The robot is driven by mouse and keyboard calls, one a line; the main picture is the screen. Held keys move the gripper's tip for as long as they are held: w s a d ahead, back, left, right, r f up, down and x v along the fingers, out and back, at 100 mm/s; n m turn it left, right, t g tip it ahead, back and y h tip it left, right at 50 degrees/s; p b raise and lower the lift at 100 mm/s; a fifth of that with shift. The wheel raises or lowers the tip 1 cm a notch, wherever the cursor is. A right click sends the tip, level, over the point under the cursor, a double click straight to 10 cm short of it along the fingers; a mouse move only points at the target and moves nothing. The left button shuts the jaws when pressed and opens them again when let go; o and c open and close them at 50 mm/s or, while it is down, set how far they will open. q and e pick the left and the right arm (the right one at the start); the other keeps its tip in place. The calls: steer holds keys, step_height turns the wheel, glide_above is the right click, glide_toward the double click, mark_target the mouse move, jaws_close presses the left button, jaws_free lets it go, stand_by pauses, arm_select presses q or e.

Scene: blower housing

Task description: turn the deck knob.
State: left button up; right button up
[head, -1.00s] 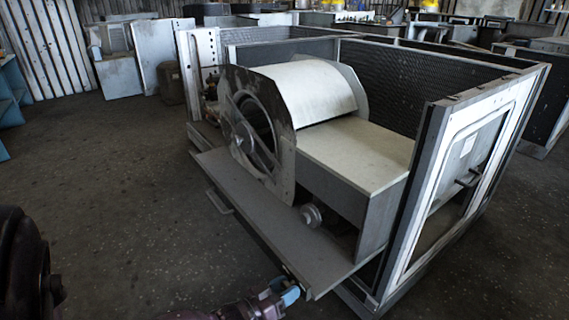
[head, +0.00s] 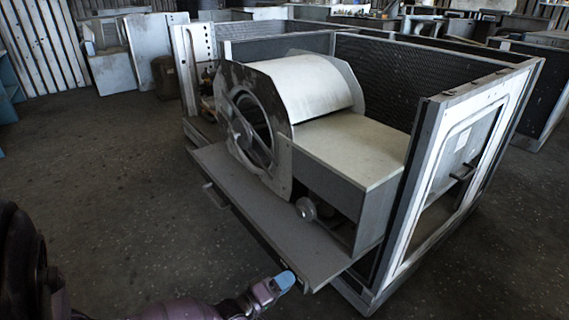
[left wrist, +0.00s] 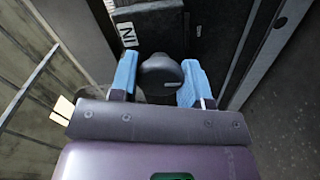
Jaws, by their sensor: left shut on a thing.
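The deck knob (left wrist: 160,76) is a dark rounded knob between the blue fingers of my left gripper (left wrist: 160,82) in the left wrist view. The gripper is shut on it. A plate with the letters "IN" (left wrist: 128,35) sits beside the knob. In the head view my left gripper (head: 285,281) is at the front end of the grey deck (head: 232,206), and the knob is hidden there. My right gripper is in neither view.
The blower housing (head: 305,85) stands behind the deck, with a small round wheel (head: 306,208) near its base. A framed side panel (head: 437,190) stands to the right. A handle (head: 215,196) juts from the deck's left edge. Open floor (head: 95,170) lies to the left.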

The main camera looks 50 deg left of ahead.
arm_select(q)
steer(key=n+b, duration=0.1)
steer(key=n, duration=0.3)
steer(key=shift+s+f, duration=0.1)
steer(key=shift+f, duration=0.05)
steer(key=shift+n+b, duration=0.4)
steer(key=shift+n, duration=1.4)
steer(key=o, duration=0.9)
steer(key=shift+o, duration=0.2)
steer(key=s+p, duration=0.2)
steer(key=s, duration=0.8)
steer(key=shift+s+a, duration=0.35)
